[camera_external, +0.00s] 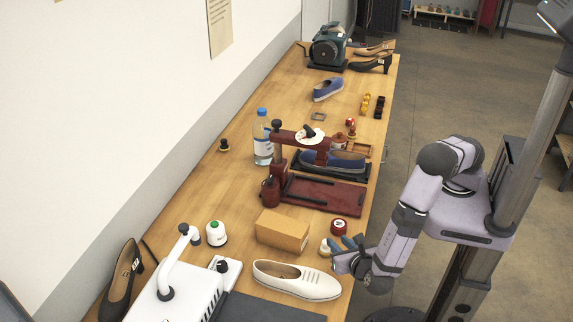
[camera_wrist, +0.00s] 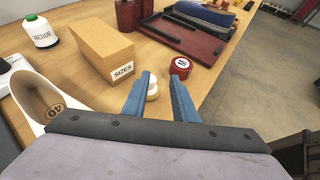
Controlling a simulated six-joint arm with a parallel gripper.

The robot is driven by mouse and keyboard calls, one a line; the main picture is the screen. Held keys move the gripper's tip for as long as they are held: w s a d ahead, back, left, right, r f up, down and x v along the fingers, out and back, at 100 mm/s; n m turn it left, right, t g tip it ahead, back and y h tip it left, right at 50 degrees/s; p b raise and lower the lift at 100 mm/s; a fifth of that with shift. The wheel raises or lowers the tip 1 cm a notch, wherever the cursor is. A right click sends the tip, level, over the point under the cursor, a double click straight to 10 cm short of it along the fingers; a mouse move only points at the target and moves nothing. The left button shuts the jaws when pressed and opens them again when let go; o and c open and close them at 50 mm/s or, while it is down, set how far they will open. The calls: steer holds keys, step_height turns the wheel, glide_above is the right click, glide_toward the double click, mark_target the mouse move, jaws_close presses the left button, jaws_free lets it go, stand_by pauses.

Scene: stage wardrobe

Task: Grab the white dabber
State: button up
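A small round white piece with a yellowish lower part, which looks like the white dabber (camera_external: 325,248), stands on the workbench near its right edge. In the wrist view the dabber (camera_wrist: 152,91) shows between my two blue fingers, close beside the left one. Whether that finger touches it I cannot tell. My gripper (camera_external: 343,252) is low at the bench edge, just right of the dabber. In the wrist view my gripper (camera_wrist: 161,76) is open, with a clear gap between the fingertips.
A red tin (camera_wrist: 180,67) stands just beyond my right fingertip. A cardboard box (camera_external: 283,231) is left of the dabber, and a white shoe (camera_external: 297,280) lies in front. A dark red press (camera_external: 325,193) stands farther back. The bench edge is close on the right.

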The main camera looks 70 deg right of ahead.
mark_target(324, 241)
steer(key=a+t, duration=0.1)
steer(key=a+f+n, duration=0.1)
steer(key=shift+s+a+f+n+t, duration=0.2)
steer(key=shift+a+n+t, duration=0.1)
steer(key=shift+a+t, duration=0.1)
steer(key=shift+b+x, duration=0.6)
steer(key=shift+x, duration=5.5)
steer(key=shift+s, duration=0.1)
jaws_close()
